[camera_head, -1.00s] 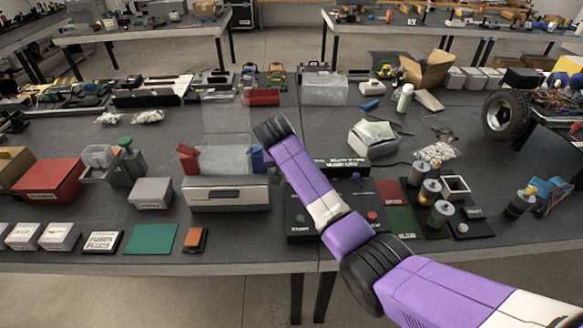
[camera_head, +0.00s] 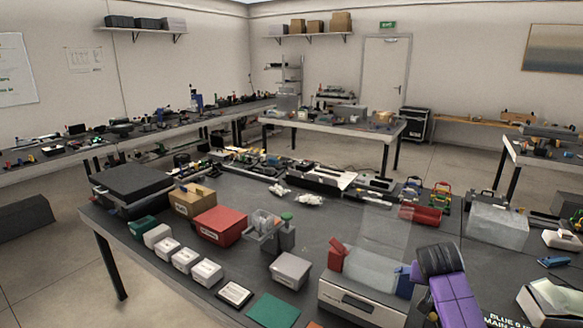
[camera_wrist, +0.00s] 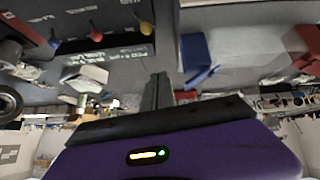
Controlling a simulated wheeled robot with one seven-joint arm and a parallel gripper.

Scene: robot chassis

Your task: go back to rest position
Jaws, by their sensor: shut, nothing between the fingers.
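My purple arm (camera_head: 452,292) shows at the lower right of the head view, with a black joint at its upper end; my gripper itself cannot be made out there. In the wrist view my gripper (camera_wrist: 159,78) shows as narrow dark fingers pressed together above the purple wrist housing. It is shut and empty, above the table. A blue part (camera_wrist: 196,52) and red part (camera_wrist: 303,48) lie to its right in that view.
A grey machine (camera_head: 362,292) with a clear cover stands left of my arm. A red box (camera_head: 219,226), a cardboard box (camera_head: 192,200) and a green mat (camera_head: 273,311) lie on the dark table. Floor (camera_head: 50,270) is free at the left.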

